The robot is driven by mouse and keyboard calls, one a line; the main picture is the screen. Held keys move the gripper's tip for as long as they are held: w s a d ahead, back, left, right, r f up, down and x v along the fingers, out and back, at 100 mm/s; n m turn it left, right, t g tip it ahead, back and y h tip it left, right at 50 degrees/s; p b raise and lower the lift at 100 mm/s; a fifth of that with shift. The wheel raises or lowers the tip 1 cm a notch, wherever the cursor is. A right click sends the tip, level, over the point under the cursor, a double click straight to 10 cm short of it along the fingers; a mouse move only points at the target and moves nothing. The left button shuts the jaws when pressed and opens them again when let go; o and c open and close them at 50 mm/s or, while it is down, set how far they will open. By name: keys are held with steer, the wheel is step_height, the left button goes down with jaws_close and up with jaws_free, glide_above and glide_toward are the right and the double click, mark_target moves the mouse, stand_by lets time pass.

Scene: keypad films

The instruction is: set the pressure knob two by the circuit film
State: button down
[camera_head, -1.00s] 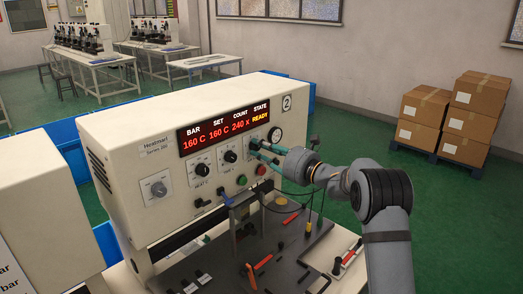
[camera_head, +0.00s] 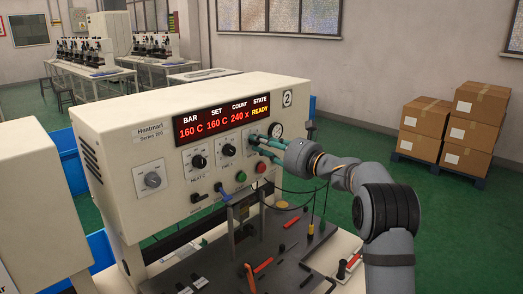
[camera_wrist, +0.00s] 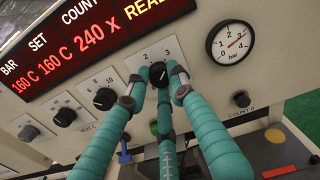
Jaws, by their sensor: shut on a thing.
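My gripper (camera_head: 262,143) is at the right end of the knob row on the cream press (camera_head: 105,133), which carries a "2" plate. In the wrist view its teal fingers (camera_wrist: 158,85) are closed around a black knob (camera_wrist: 158,72) on a white scale plate; "2" and "3" show above the knob. The fingers cover much of the knob and the rest of its scale. The pressure gauge (camera_wrist: 231,43), marked in bar, is to the upper right, its needle pointing up and right. It also shows in the head view (camera_head: 276,129). I cannot pick out the circuit film.
Two more black knobs (camera_head: 199,161) (camera_head: 228,150) sit left of my gripper. A green button (camera_head: 241,176) and a red button (camera_head: 261,167) are below. The red display (camera_head: 222,120) reads READY. Thin cables and red-handled tools (camera_head: 263,265) are on the dark bench.

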steer(key=shift+r, duration=0.55)
steer(key=c, duration=1.8)
jaws_free()
steer(key=shift+c, duration=0.2)
steer(key=o, duration=0.3)
steer(key=shift+s+f, duration=0.1)
steer(key=shift+f, duration=0.05)
steer(key=shift+f, duration=0.15)
steer(key=v, duration=1.2)
